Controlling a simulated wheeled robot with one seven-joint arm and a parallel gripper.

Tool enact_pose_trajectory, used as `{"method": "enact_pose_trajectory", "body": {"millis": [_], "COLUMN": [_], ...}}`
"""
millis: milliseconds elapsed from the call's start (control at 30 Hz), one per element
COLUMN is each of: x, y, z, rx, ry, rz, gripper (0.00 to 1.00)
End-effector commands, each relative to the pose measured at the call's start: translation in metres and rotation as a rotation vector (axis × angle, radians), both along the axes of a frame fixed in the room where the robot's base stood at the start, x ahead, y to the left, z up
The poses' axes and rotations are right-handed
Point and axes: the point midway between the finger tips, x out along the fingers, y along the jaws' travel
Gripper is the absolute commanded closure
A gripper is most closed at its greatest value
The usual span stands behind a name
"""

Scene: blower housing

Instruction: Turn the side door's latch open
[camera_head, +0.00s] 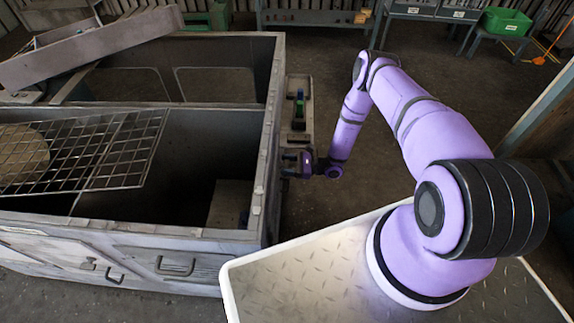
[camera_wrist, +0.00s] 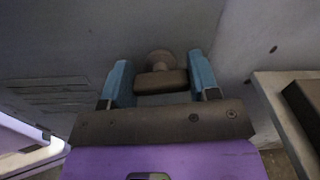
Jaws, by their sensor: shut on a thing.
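In the wrist view, the latch (camera_wrist: 162,80) is a dark bar-shaped handle on a round boss, set on a grey panel. The bar lies roughly level across the picture. My gripper (camera_wrist: 160,76) has its two blue fingers at the bar's two ends, shut on it. In the head view, my gripper (camera_head: 294,166) is low beside the right-hand wall of the grey blower housing (camera_head: 262,170). The latch and the outer face of that wall are hidden there. The grey panel (camera_wrist: 60,50) with louvre slots fills the left of the wrist view; I cannot tell the side door's edges.
A narrow ledge (camera_head: 298,125) with small green and blue items stands by the housing's right wall. A wire grid (camera_head: 100,150) lies over the open housing top. A tilted grey beam (camera_head: 90,45) rests at the back left. Floor is clear behind my arm.

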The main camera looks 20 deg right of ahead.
Motion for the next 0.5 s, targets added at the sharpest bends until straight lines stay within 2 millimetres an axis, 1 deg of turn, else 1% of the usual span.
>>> {"method": "enact_pose_trajectory", "body": {"millis": [500], "x": [-0.0012], "y": [-0.0006], "z": [-0.0004], "rx": [-0.178], "ry": [-0.432], "rz": [-0.005], "gripper": [0.68]}}
